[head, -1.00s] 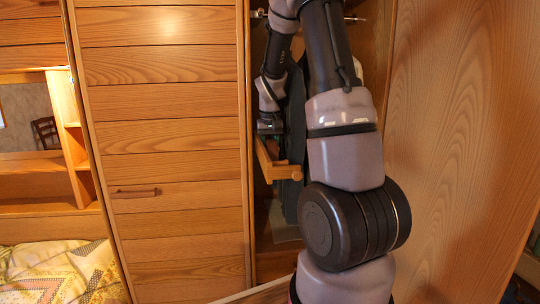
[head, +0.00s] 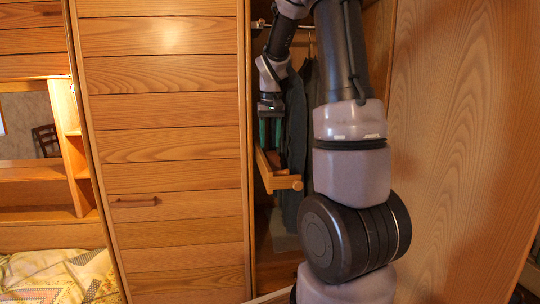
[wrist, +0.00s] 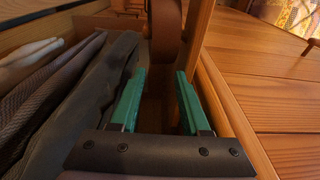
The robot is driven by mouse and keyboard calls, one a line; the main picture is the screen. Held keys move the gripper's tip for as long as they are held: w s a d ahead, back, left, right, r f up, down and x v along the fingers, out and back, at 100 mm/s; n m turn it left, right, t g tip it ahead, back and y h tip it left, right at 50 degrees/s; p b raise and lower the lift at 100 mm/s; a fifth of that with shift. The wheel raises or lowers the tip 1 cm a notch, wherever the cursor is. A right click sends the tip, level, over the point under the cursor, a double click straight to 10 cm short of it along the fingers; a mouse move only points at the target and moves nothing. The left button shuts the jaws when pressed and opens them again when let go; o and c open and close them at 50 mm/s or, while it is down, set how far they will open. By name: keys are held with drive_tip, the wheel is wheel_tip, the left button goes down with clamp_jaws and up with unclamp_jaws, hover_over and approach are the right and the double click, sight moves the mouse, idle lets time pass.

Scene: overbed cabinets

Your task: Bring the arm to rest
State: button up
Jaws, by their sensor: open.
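My gripper (wrist: 160,82) is open, with its two green fingers apart and nothing seen between them. In the head view my gripper (head: 270,130) hangs fingers-down inside the open wardrobe, just above a wooden rail piece. My arm reaches up and over into the wardrobe opening. In the wrist view dark hanging clothes (wrist: 75,90) lie close along the left finger. A wooden edge (wrist: 215,80) runs close to the right finger.
Dark clothes (head: 290,150) hang from a metal rod in the wardrobe. A wooden rail piece (head: 285,183) juts out below my gripper. A slatted door (head: 160,120) stands to the left, a wood panel (head: 455,130) to the right. A bed (head: 60,275) is at lower left.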

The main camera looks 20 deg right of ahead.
drive_tip(key=shift+a+r, duration=0.3)
drive_tip(key=shift+r, duration=0.65)
drive_tip(key=shift+d, duration=0.1)
drive_tip(key=shift+s+r, duration=0.35)
drive_tip(key=s+a+r+t, duration=0.1)
drive_tip(key=s+a+r, duration=0.1)
drive_tip(key=s+a, duration=0.2)
drive_tip(key=s+a+r+t+y, duration=0.1)
drive_tip(key=s+a+r+t, duration=0.1)
drive_tip(key=s, duration=0.9)
drive_tip(key=s+a+r+m+t+y, duration=0.1)
drive_tip(key=s+a+r+t, duration=0.1)
drive_tip(key=s+a+r, duration=0.2)
drive_tip(key=s+a, duration=0.2)
drive_tip(key=s, duration=0.1)
drive_tip(key=shift+s+a, duration=0.15)
drive_tip(key=shift+a, duration=0.1)
drive_tip(key=shift+a+r+y, duration=0.1)
drive_tip(key=shift+y, duration=0.2)
